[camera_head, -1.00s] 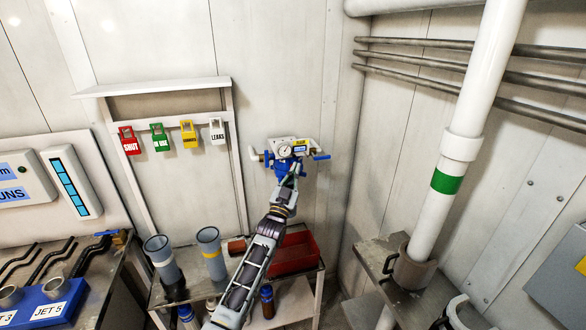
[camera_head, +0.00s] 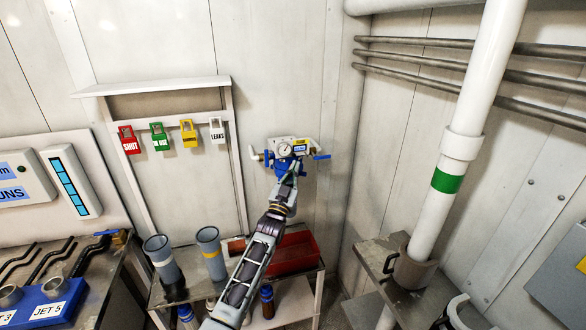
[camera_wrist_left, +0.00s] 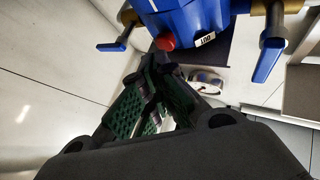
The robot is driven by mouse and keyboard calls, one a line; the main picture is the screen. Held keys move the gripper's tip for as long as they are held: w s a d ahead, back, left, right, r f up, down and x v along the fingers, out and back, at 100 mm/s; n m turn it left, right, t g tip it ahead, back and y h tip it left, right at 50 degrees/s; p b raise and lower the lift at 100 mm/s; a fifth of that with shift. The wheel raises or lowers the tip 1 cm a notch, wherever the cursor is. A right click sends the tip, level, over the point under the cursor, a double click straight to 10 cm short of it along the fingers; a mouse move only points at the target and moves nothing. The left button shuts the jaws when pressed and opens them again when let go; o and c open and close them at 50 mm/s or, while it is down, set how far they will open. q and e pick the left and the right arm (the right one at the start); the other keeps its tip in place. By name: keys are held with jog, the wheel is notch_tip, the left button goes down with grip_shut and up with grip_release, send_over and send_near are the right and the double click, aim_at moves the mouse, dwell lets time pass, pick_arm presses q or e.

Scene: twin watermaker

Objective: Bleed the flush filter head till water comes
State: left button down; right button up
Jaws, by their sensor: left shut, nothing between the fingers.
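The blue filter head (camera_head: 285,163) is mounted on a white wall plate, with a round gauge (camera_head: 285,150) on its front. In the left wrist view the blue body (camera_wrist_left: 190,18) fills the top, with a red button (camera_wrist_left: 164,41) and a small tag (camera_wrist_left: 205,39) on its underside. A blue lever (camera_wrist_left: 110,46) shows at its left and another blue lever (camera_wrist_left: 267,60) at its right. My left gripper (camera_head: 291,177) is shut and empty just below the head; its fingertips (camera_wrist_left: 161,62) appear close under the red button. I cannot tell whether they touch. I see no water.
A low shelf with a red bin (camera_head: 295,252) and grey cups (camera_head: 210,250) stands below. Coloured tags (camera_head: 158,137) hang on a rack at left. A white pipe (camera_head: 450,165) stands at right.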

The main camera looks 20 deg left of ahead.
jog(key=shift+a, duration=0.6)
pick_arm(q)
jog(key=shift+w+a, duration=0.1)
jog(key=shift+w, duration=0.05)
pick_arm(e)
jog(key=shift+d+f, duration=0.1)
jog(key=shift+d, duration=0.05)
